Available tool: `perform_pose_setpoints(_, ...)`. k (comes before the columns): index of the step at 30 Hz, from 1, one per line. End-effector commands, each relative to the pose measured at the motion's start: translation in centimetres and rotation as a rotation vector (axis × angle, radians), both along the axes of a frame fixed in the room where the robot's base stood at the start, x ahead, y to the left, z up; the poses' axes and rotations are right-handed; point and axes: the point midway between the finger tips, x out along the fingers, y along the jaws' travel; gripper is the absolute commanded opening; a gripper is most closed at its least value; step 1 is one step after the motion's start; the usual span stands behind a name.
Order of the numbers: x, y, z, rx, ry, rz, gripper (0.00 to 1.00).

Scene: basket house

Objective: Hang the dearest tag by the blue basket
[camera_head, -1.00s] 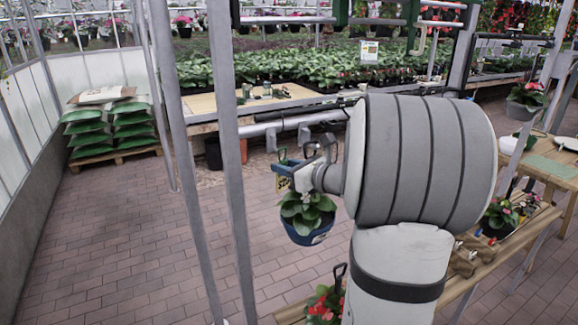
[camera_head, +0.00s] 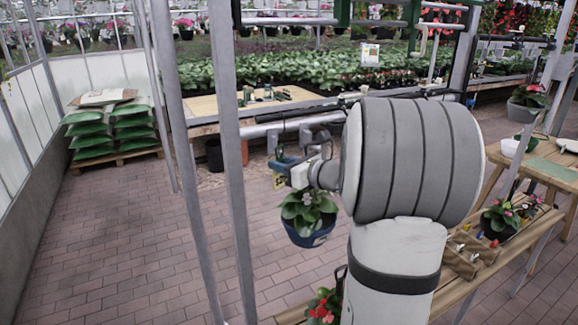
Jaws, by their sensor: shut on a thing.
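A blue basket (camera_head: 308,239) with a broad-leaved green plant (camera_head: 308,208) hangs just below my gripper. How the basket is hung is hidden behind my gripper and wrist. My gripper (camera_head: 291,174) is just above the plant's leaves, mostly turned away from view. It is shut on a small yellowish tag (camera_head: 279,184), which shows at its left side, seen nearly edge-on. The price on the tag cannot be read now. A small blue piece (camera_head: 281,164) shows right behind the gripper; whether it touches the tag cannot be told.
Grey posts (camera_head: 230,160) stand left of the basket. A grey rail (camera_head: 290,124) runs behind it. A wooden bench (camera_head: 505,255) with potted flowers and small tags is at the right. A red-flowered plant (camera_head: 325,306) is below. The brick floor at left is clear.

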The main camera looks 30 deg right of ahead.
Motion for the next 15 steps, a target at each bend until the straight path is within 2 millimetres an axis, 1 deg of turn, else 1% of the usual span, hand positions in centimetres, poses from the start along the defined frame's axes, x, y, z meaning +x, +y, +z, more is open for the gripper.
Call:
perform_pose_setpoints(3,0.35,0.03,0.02,0.000,0.000,0.000,0.02)
perform_pose_setpoints(11,0.39,0.06,0.01,0.000,0.000,0.000,0.02)
perform_pose_setpoints(15,0.85,0.11,-0.02,0.000,-0.001,0.001,0.02)
